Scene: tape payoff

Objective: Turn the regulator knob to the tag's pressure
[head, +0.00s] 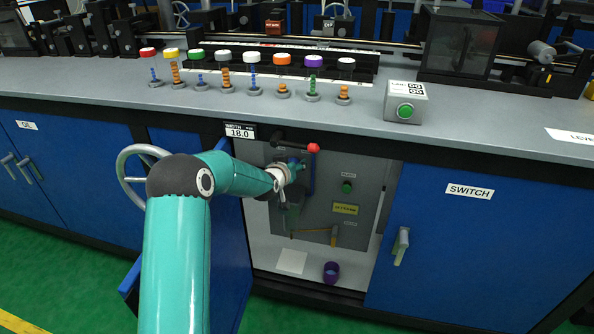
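My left arm reaches into the open cabinet in the middle, and its gripper (290,195) is in front of the grey panel (370,205). The fingers are small, dark and partly hidden by my wrist, so I cannot tell whether they are open or shut. I cannot make out a regulator knob; it may be behind the gripper. A display (240,131) above the opening reads 18.0. A yellow label (345,209) is on the panel, its text too small to read. A white sheet (292,262) lies on the cabinet floor. My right gripper is not in view.
A red-tipped lever (313,148) sticks out above the panel, with a green button (347,187) below it. A purple cup (331,271) stands on the cabinet floor. A handwheel (130,172) is left of my arm. The SWITCH door (460,245) is shut.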

